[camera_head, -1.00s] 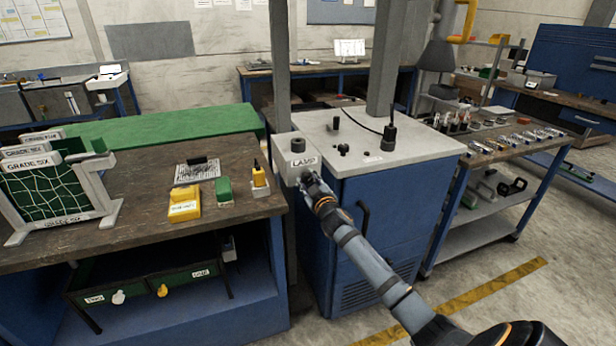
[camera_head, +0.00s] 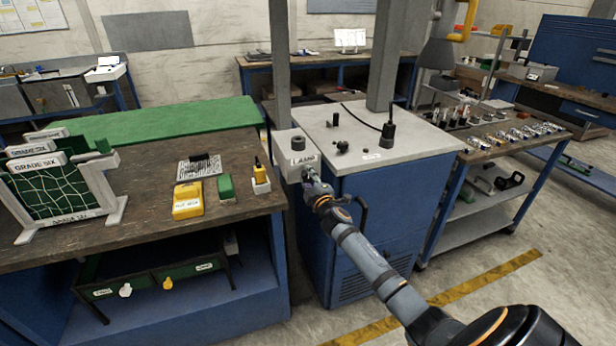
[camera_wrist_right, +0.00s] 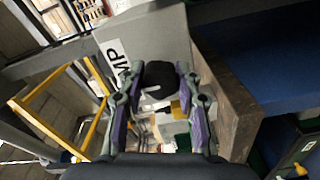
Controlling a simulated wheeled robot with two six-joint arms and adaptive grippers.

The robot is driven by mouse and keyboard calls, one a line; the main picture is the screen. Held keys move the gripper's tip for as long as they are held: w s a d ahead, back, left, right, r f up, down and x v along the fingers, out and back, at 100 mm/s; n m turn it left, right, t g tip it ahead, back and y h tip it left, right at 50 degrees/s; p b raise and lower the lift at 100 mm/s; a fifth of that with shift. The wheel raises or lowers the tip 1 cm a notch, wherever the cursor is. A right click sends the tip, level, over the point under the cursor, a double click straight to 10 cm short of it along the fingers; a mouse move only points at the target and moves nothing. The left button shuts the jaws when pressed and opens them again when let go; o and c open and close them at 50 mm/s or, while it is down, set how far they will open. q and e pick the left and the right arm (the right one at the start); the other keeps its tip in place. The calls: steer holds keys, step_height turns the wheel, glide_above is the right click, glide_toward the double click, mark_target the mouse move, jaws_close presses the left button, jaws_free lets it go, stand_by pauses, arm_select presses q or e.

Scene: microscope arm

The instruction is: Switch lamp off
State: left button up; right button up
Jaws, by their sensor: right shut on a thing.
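The grey lamp box (camera_head: 289,143) with a "LAMP" label stands at the near left corner of the blue cabinet. My right gripper (camera_head: 308,173) is at the front face of this box, below the label. In the right wrist view a black knob (camera_wrist_right: 158,80) with a pale mark sits between the fingertips of my right gripper (camera_wrist_right: 161,90), which are shut on it. The label (camera_wrist_right: 115,62) shows sideways left of the fingers. The knob is hidden by the gripper in the head view. My left gripper is not in view.
The blue cabinet (camera_head: 355,240) has a light top with black knobs and a dark handle. A wooden bench (camera_head: 130,205) with a yellow block (camera_head: 187,200) is at left. A tool cart (camera_head: 490,150) is at right. The floor in front is clear.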

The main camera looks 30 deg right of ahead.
steer(key=shift+n, duration=0.3)
steer(key=o, duration=1.2)
steer(key=shift+c, duration=0.2)
steer(key=v, duration=1.2)
steer(key=shift+f, duration=0.1)
